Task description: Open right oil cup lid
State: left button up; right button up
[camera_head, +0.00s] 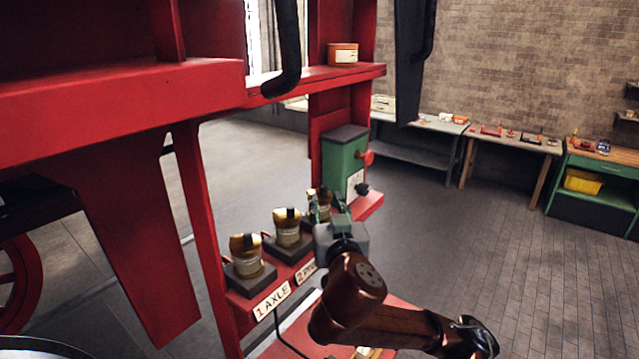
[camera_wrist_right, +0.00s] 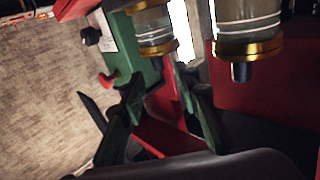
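Three oil cups with brass lids stand in a row on a red ledge. The left cup (camera_head: 247,257) is labelled 1 AXLE, and the middle cup (camera_head: 287,228) has a second label partly hidden. The right oil cup (camera_head: 319,204) is partly hidden behind my right gripper (camera_head: 327,205). In the right wrist view, which looks upside down, the right oil cup (camera_wrist_right: 155,32) shows just beyond the fingertips of the right gripper (camera_wrist_right: 160,88). Its fingers are apart with nothing clearly between them; contact with the lid cannot be told. My left gripper is not in view.
A green box (camera_head: 341,160) with a red knob stands just behind the right cup. Red frame beams (camera_head: 120,100) rise on the left and overhead. Dark parts (camera_head: 410,60) hang from above. Workbenches (camera_head: 510,140) line the far wall; the floor on the right is clear.

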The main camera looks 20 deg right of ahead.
aim_at(324, 190)
jog(key=w, duration=0.2)
jog(key=w+d+p, duration=0.1)
jog(key=w, duration=0.1)
jog(key=shift+w+r, duration=0.15)
jog(key=shift+w, duration=0.2)
jog(key=shift+w+p, duration=0.5)
jog(key=shift+w, duration=0.6)
jog(key=c, duration=0.6)
jog(key=shift+c, duration=0.8)
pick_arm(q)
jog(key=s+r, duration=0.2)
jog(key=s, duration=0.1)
pick_arm(e)
grip_shut()
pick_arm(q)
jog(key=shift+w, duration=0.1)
